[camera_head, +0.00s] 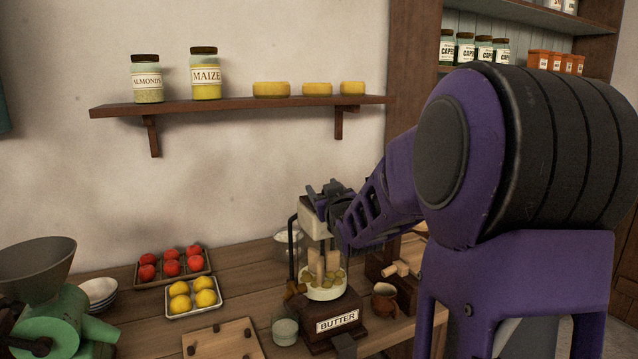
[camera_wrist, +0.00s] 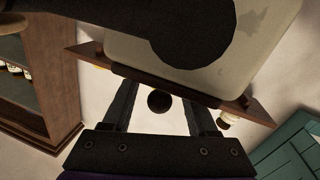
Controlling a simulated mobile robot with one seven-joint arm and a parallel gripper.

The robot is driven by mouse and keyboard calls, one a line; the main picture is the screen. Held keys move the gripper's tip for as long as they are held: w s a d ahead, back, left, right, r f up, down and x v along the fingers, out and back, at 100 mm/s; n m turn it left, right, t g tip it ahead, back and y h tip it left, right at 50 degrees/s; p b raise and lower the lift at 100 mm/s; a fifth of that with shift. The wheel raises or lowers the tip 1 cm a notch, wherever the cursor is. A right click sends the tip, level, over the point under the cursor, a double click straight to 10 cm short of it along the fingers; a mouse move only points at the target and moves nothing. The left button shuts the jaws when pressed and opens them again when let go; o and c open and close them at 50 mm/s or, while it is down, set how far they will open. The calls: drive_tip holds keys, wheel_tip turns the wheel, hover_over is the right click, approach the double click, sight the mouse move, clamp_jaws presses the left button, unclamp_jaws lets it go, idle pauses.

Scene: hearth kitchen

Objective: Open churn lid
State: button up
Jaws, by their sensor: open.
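The butter churn stands on the wooden counter in the head view, with a dark base (camera_head: 338,322) labelled BUTTER and a clear jar (camera_head: 324,270) holding pale pieces. A cream block (camera_head: 312,222), apparently the churn lid, is above the jar; whether it is raised or seated is hard to tell. My gripper (camera_head: 324,190) is at the top of this block. In the wrist view my gripper (camera_wrist: 160,108) is open, with a dark round knob (camera_wrist: 158,102) between its fingers and gaps on both sides. A large cream surface (camera_wrist: 255,40) with a dark rounded part fills the top there.
A tray of red fruit (camera_head: 173,282), a tray of lemons (camera_head: 194,311) and a cutting board (camera_head: 222,342) lie left of the churn. A green grinder (camera_head: 50,330) stands far left. A small mug (camera_head: 384,301) is right of the churn. A wall shelf (camera_head: 240,106) is above.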

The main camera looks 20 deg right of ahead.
drive_tip(key=shift+w, duration=0.15)
clamp_jaws()
idle(0.4)
idle(1.0)
